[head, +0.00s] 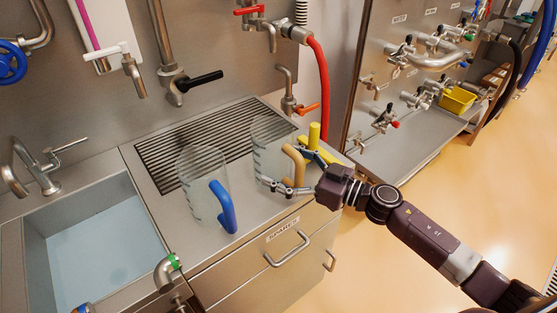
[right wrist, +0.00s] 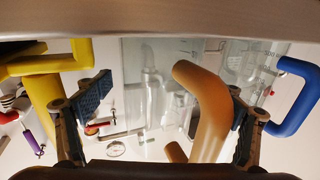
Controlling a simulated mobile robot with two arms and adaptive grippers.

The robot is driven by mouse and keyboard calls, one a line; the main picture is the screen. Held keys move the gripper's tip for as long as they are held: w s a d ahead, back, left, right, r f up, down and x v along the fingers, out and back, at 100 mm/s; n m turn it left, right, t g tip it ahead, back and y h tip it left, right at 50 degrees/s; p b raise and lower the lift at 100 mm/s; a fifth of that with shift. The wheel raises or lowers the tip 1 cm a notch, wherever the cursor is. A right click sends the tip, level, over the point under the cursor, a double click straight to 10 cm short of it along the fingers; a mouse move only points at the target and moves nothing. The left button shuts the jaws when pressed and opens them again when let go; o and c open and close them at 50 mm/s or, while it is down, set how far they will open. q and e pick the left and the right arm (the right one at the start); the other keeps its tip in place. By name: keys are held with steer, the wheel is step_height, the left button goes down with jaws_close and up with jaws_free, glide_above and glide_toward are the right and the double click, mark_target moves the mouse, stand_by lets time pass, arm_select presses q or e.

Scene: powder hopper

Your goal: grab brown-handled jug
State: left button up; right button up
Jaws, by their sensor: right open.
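The brown-handled jug (head: 268,146) is clear and stands upright on the steel counter; its tan-brown handle (head: 292,163) faces my right arm. My right gripper (head: 298,171) is open at this handle, one finger on its near side and one toward the yellow handle. In the right wrist view the brown handle (right wrist: 205,105) stands between the open fingers (right wrist: 165,105), nearer the right-hand one; contact cannot be told. The clear jug body (right wrist: 150,75) lies beyond. My left gripper is not in view.
A blue-handled jug (head: 203,182) stands to the left. A yellow handle (head: 315,136) is close behind the right gripper. A sink (head: 100,245) lies at the left, with taps and a red hose (head: 319,85) along the wall. The counter's front edge is close.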

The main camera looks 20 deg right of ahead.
steer(key=shift+w+a, duration=0.3)
steer(key=c, duration=1.3)
steer(key=shift+r, duration=0.15)
